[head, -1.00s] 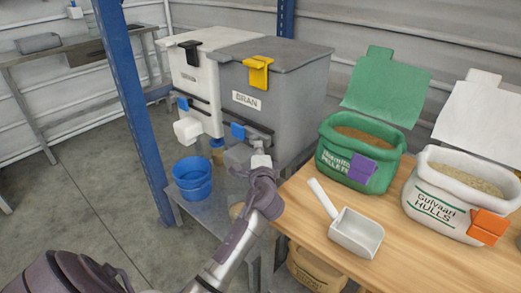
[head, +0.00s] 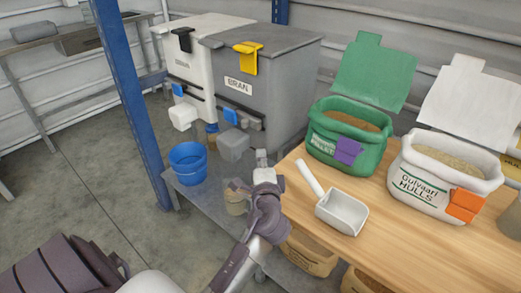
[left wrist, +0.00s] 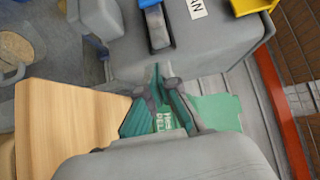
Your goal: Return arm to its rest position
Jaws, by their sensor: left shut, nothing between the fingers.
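My left gripper (head: 262,158) is shut and empty. It is in front of the grey BRAN hopper (head: 283,88), near the left edge of the wooden table, and apart from the hopper's blue handle (head: 230,115). In the left wrist view its fingers (left wrist: 165,75) are together, with the grey hopper (left wrist: 215,45) and the green bag (left wrist: 160,120) beyond them. My left arm reaches in from the bottom of the head view. My right gripper is not in view.
The wooden table (head: 400,255) holds a white scoop (head: 343,212), a green pellet bag (head: 340,160) and a white hulls bag (head: 435,195). A white hopper (head: 192,65) stands behind. The floor at left is clear.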

